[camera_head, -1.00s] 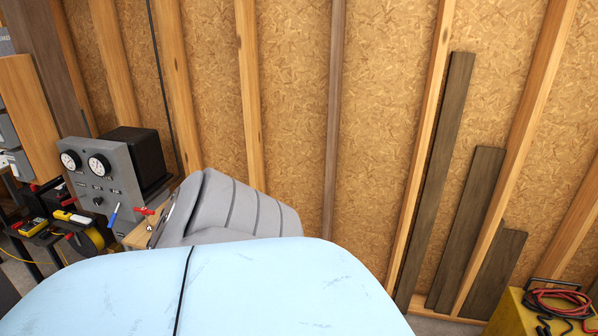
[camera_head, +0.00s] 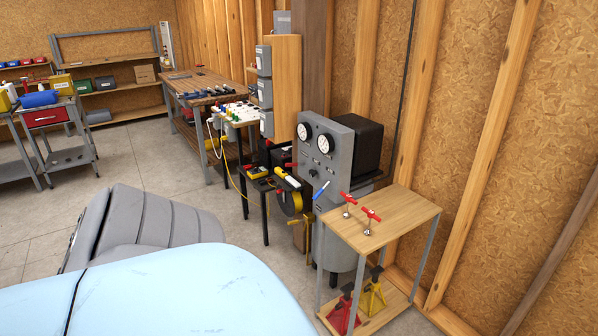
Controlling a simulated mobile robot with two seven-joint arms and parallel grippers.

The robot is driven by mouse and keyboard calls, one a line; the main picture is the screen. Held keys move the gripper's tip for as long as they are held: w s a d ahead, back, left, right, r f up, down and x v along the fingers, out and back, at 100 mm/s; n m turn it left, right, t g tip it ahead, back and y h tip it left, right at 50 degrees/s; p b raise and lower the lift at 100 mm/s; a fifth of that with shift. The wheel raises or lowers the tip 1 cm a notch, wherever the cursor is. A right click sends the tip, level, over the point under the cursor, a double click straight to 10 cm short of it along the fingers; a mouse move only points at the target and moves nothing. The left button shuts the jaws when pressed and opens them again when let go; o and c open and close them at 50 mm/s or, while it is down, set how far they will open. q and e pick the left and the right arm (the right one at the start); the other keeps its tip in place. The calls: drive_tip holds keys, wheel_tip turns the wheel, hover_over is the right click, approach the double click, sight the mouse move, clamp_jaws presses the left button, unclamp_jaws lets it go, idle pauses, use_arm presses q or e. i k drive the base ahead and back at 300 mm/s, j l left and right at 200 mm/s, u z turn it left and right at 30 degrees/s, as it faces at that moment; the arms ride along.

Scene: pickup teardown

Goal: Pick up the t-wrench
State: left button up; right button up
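Neither of my grippers is in view.
A light blue scuffed panel (camera_head: 170,290) and a grey seat (camera_head: 150,222) fill the near left. A grey gauge machine (camera_head: 318,168) stands behind the cart. Red (camera_head: 341,314) and yellow (camera_head: 371,296) jack stands sit on its lower shelf. Open floor (camera_head: 120,165) lies farther left.

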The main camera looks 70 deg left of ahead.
sight(371, 214)
drive_tip(key=u, duration=1.6)
drive_tip(key=i+l+u, duration=0.35)
drive_tip(key=i, duration=0.35)
drive_tip(key=i+l+u, duration=0.35)
drive_tip(key=i+l, duration=0.2)
drive_tip(key=i, duration=0.1)
